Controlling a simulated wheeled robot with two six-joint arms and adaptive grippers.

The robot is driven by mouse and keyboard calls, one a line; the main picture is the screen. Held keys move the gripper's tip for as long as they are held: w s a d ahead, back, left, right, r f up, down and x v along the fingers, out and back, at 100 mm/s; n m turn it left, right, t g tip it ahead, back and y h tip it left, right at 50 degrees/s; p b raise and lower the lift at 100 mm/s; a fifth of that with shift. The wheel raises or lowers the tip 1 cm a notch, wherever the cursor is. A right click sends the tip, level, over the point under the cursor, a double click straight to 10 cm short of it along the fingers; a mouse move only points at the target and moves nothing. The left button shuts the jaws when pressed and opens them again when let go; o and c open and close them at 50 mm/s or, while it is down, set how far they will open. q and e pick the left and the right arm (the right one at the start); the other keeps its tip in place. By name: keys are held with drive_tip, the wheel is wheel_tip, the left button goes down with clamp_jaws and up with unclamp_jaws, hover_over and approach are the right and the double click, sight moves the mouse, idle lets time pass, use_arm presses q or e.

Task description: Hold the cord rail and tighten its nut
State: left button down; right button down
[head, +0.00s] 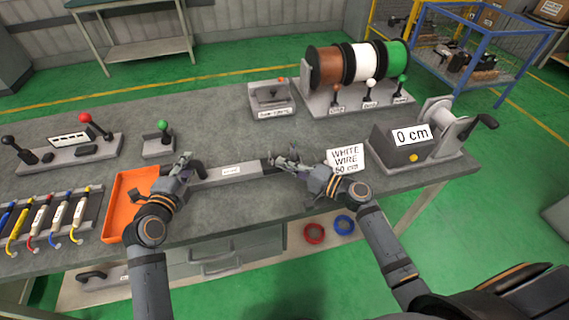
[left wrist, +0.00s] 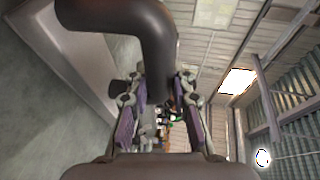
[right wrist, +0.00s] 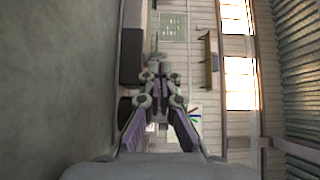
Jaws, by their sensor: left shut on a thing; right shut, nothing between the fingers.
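The cord rail (head: 231,171) is a long grey bar with a white label, lying across the middle of the table. A dark bent handle (head: 197,169) stands at its left end. My left gripper (head: 184,160) is shut on this handle; in the left wrist view the handle (left wrist: 125,14) curves down between the fingers (left wrist: 160,92). My right gripper (head: 285,158) is shut and empty beside the rail's right end, where a dark block (head: 267,164) shows. In the right wrist view the fingertips (right wrist: 158,72) are together. I cannot make out the nut.
An orange tray (head: 120,196) lies left of my left gripper. The white wire sign (head: 346,157) stands close right of my right gripper. The cord counter (head: 400,141), wire spools (head: 367,62) and a small device (head: 271,96) stand behind.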

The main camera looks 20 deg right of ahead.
drive_tip(key=shift+a+h, duration=0.25)
drive_tip(key=shift+h, duration=0.05)
drive_tip(key=shift+s+a+m+t+h, duration=0.2)
drive_tip(key=shift+a+m+t+h, duration=0.05)
drive_tip(key=shift+m+t+h, duration=0.6)
drive_tip(key=shift+s+a+m+t+h, duration=0.1)
drive_tip(key=shift+a+m+t+h, duration=0.05)
drive_tip(key=shift+m+t+h, duration=0.25)
drive_tip(key=shift+s+a+m+h, duration=0.15)
drive_tip(key=shift+a+m+h, duration=0.05)
drive_tip(key=shift+m+h, duration=0.15)
drive_tip(key=shift+s+a+t, duration=0.15)
drive_tip(key=shift+a+t, duration=0.1)
drive_tip(key=shift+a, duration=1)
drive_tip(key=shift+w+a, duration=0.2)
drive_tip(key=shift+a, duration=0.3)
drive_tip(key=shift+w+a, duration=0.15)
drive_tip(key=shift+a, duration=0.3)
drive_tip(key=shift+w+a, duration=0.15)
drive_tip(key=shift+a, duration=0.05)
idle(0.4)
drive_tip(key=v, duration=1.2)
drive_tip(key=shift+r, duration=0.1)
